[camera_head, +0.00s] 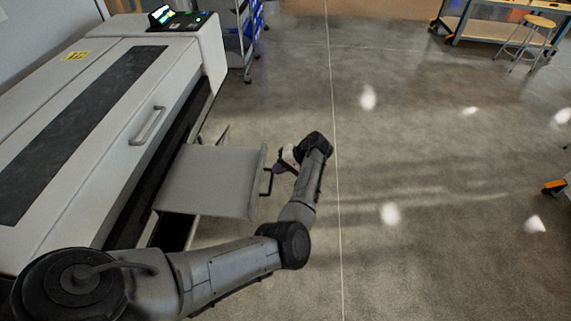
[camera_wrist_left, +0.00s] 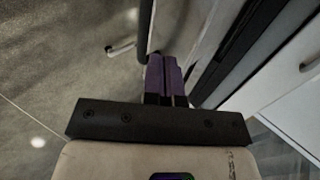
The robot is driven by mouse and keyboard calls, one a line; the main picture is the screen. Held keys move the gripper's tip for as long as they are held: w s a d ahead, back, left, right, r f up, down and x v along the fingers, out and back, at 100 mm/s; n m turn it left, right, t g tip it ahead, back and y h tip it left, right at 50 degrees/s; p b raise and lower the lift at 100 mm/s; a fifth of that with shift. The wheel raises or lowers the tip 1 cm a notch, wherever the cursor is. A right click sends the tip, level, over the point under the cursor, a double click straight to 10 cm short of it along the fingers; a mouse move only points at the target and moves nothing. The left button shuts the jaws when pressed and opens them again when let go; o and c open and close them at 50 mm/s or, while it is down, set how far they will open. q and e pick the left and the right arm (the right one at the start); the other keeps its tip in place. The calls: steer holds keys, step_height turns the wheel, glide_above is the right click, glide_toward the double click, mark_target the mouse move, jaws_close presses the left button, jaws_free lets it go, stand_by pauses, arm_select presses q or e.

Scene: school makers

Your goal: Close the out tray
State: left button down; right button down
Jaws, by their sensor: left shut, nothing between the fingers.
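The out tray (camera_head: 205,181) is a flat light grey drawer that sticks out from the front of the large white machine. A dark bar handle (camera_head: 267,182) stands off its outer front edge. My left gripper (camera_head: 279,169) is just outside that front edge, beside the handle. In the left wrist view its purple fingers (camera_wrist_left: 165,76) are together with nothing between them. A dark bar (camera_wrist_left: 146,25) shows right by the fingertips; whether they touch it I cannot tell. My right gripper is not in view.
The white machine (camera_head: 80,120) fills the left side, with a lid handle (camera_head: 147,126) and a lit control panel (camera_head: 175,18). A dark gap runs along its front by the tray. The concrete floor (camera_head: 430,170) to the right is open. A stool (camera_head: 532,35) stands far back.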

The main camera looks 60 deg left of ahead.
arm_select(q)
steer(key=x, duration=0.4)
steer(key=shift+s+a+f+b, duration=0.1)
steer(key=shift+a+f+b, duration=0.05)
steer(key=shift+a+b, duration=0.15)
